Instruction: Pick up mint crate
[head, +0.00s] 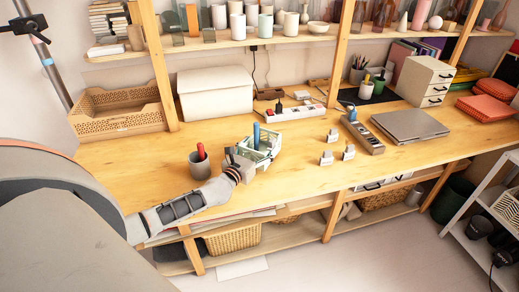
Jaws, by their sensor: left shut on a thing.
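The mint crate (268,152) is a small pale green box with a blue object standing up in it. It is over the wooden desk, left of the middle; I cannot tell whether it touches the desk top. My left gripper (243,164) is at the crate's near left side and shut on it. The gripper hides part of that side, and the fingertips are hard to make out. My right gripper is not in view.
A grey cup (199,166) with a red item stands close left of my left gripper. Small white blocks (326,158), a power strip (361,131) and a laptop (409,124) lie to the right. A wicker tray (118,118) is at the left. Bare desk lies in front of the blocks.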

